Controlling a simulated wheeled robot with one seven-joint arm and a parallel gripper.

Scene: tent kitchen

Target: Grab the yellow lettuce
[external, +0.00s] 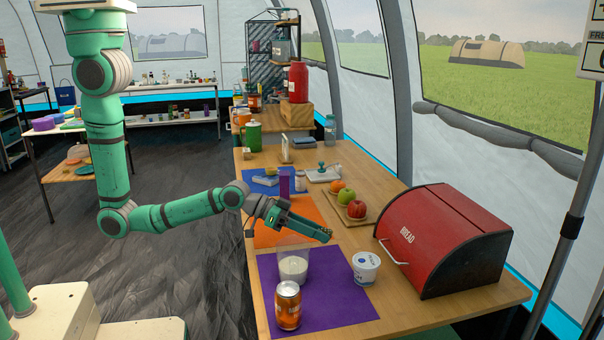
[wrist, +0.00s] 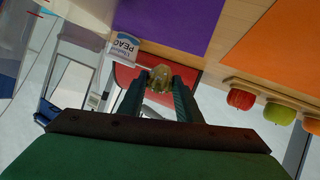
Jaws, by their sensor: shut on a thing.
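In the external view the lettuce is too small at the fingertips to make out clearly. The lettuce appears held above the tabletop; its exact height I cannot tell.
A red bread box (external: 440,235) stands to the right. A yogurt cup (external: 365,268), a glass of white liquid (external: 293,264) and an orange can (external: 288,305) stand near or on the purple mat (external: 335,300). Fruit (external: 357,209) sits on a board behind.

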